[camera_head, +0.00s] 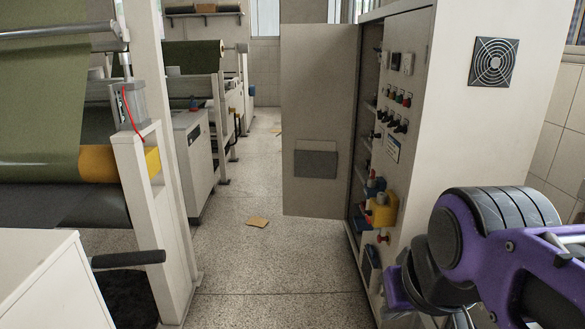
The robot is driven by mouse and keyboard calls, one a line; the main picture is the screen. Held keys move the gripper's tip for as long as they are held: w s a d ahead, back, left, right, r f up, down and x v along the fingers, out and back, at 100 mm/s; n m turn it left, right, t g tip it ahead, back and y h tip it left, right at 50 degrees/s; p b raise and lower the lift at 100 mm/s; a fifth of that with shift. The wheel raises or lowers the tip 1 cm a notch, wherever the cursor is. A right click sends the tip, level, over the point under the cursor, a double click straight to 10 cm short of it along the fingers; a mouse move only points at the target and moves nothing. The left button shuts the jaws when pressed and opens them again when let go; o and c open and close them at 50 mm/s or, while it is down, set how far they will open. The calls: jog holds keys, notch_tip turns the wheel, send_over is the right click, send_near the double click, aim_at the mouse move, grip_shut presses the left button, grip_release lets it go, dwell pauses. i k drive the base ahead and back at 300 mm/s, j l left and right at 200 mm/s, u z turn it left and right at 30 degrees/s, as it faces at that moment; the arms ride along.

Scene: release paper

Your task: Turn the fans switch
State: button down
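A tall pale control cabinet (475,130) stands right of the middle with its switch panel seen at a steep angle. The panel carries a row of black rotary switches (393,121), with small coloured buttons (397,97) above them. Lower down is a yellow switch box (384,209) with a red knob. The labels are too small to read, so I cannot tell which one is the fans switch. My purple and black arm is at the lower right, in front of the cabinet's lower part. My gripper cannot be made out.
The cabinet door (318,120) stands open to the left, into the aisle. A fan grille (493,62) is on the cabinet's side. Roller machines with green sheet (40,90) line the left.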

aim_at(400, 129)
jog(key=i+j+z, duration=0.15)
jog(key=i+z, duration=0.15)
jog(key=i, duration=0.8)
jog(key=i+z, duration=0.2)
jog(key=i, duration=0.6)
